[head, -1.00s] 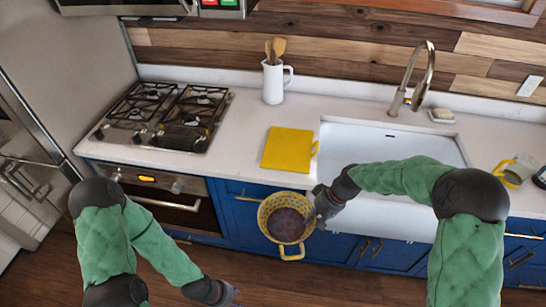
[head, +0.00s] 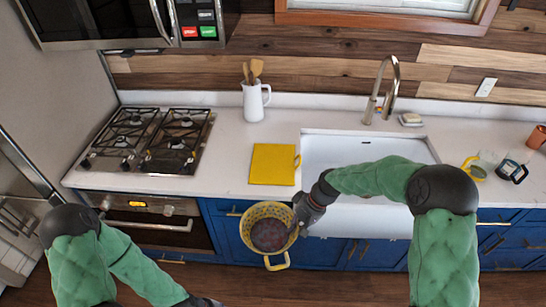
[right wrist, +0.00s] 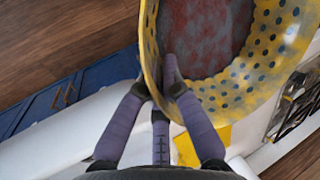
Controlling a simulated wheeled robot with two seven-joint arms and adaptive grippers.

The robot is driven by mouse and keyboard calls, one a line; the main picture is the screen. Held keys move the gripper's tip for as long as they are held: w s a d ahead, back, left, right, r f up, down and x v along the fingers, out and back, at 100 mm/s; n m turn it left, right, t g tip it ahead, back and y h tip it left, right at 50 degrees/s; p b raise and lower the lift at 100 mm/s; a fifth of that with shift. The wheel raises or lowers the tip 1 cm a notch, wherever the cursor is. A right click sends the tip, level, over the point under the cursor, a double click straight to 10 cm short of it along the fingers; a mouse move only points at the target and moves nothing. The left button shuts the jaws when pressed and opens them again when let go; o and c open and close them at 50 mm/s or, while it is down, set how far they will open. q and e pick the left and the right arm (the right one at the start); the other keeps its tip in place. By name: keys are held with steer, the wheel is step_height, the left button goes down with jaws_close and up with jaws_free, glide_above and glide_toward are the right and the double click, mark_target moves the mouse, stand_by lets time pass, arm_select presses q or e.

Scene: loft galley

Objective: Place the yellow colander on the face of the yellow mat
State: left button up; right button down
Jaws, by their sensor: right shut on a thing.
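The yellow colander (head: 250,214) has dark holes and a reddish-brown inside. My right gripper (head: 300,216) is shut on its right rim and holds it in front of the blue cabinets, short of the counter's front edge. In the right wrist view the fingers (right wrist: 172,85) pinch the colander wall (right wrist: 255,85). The yellow mat (head: 273,164) lies flat on the white counter, left of the sink, beyond the colander. A yellow corner of it also shows in the right wrist view (right wrist: 205,140). My left gripper (head: 205,302) is at the bottom edge, mostly cut off.
A white sink (head: 365,152) is right of the mat. A gas stove (head: 150,140) is to the left. A white jug (head: 255,102) with wooden utensils stands behind the mat. Mugs (head: 512,170) stand at the far right. The counter between stove and mat is clear.

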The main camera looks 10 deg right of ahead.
step_height(320, 180, up, 12)
steer(key=p, duration=1)
steer(key=shift+p, duration=0.35)
steer(key=shift+w+d, duration=0.1)
steer(key=shift+w, duration=0.05)
